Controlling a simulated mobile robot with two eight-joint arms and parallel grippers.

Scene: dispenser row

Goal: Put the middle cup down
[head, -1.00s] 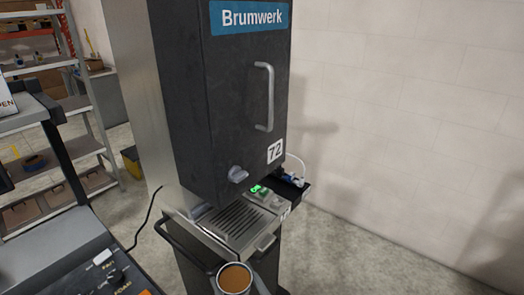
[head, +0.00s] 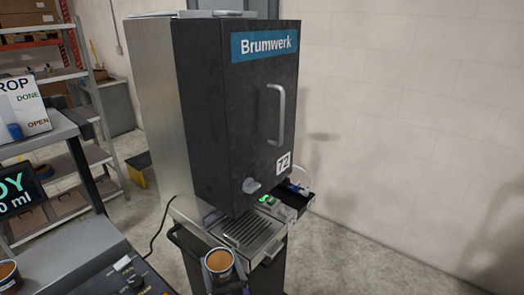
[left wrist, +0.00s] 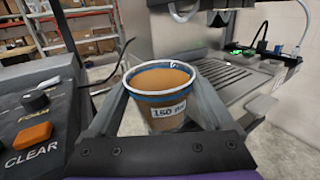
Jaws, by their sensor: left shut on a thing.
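A brown-filled cup (head: 219,262) with a pale rim is held upright by my left gripper (head: 224,274). In the left wrist view the cup (left wrist: 165,113) shows a blue band and a handwritten label that seems to read 150 ml. The left gripper (left wrist: 162,92) is shut on it, one finger on each side. The cup is in front of the drip tray (head: 243,234) of the Brumwerk dispenser (head: 235,130), apart from the tray's slats. A second brown-filled cup (head: 8,274) is cut off at the lower left. My right gripper is not in view.
A control panel (head: 125,280) with a knob and an orange CLEAR button (left wrist: 33,135) lies left of the held cup. A dark rail (head: 190,253) runs beside the dispenser's front. Shelves (head: 50,100) stand at the back left. Floor is clear at the right.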

